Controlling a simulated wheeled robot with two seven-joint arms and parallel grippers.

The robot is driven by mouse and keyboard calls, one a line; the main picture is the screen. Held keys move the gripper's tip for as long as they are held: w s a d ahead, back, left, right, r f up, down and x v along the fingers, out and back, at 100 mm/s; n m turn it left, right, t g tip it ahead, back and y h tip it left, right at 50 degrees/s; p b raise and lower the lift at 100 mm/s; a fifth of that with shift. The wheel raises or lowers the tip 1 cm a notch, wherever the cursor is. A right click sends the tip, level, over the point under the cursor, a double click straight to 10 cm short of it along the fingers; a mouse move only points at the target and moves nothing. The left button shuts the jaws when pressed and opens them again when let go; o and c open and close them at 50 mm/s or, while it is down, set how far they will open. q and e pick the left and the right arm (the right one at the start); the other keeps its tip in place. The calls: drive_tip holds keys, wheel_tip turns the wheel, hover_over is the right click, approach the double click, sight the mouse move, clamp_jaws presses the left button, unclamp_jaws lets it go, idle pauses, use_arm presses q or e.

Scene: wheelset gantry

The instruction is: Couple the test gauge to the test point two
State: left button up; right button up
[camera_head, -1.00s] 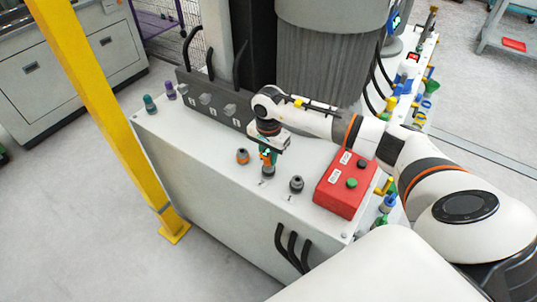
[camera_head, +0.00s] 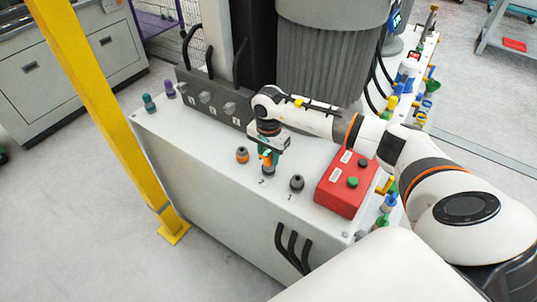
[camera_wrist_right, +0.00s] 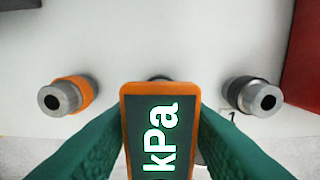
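The test gauge, an orange-framed unit with a dark face reading "kPa" (camera_wrist_right: 160,140), is held upright between the green fingers of my right gripper (camera_head: 267,156). In the head view the gauge (camera_head: 267,162) is small and sits at the middle position of the row of test points on the white cabinet top. The middle test point (camera_wrist_right: 160,78) is mostly hidden behind the gauge, so I cannot tell whether they are joined. An orange-collared test point (camera_head: 242,155) stands to its left and a black one (camera_head: 297,183) to its right. My left gripper is out of view.
A red box (camera_head: 345,185) with buttons stands right of the test points on the cabinet (camera_head: 215,150). Black valve blocks with levers (camera_head: 205,97) stand behind. A yellow post (camera_head: 110,120) rises at the left. Green and purple fittings (camera_head: 150,103) stand at the far left corner.

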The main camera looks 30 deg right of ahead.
drive_tip(key=shift+o, duration=1.4)
drive_tip(key=shift+r, duration=0.15)
wheel_tip(320, 180, up, 10)
drive_tip(key=b, duration=0.2)
drive_tip(key=shift+r+b, duration=0.15)
drive_tip(key=shift+b, duration=0.2)
drive_tip(key=shift+r, duration=0.75)
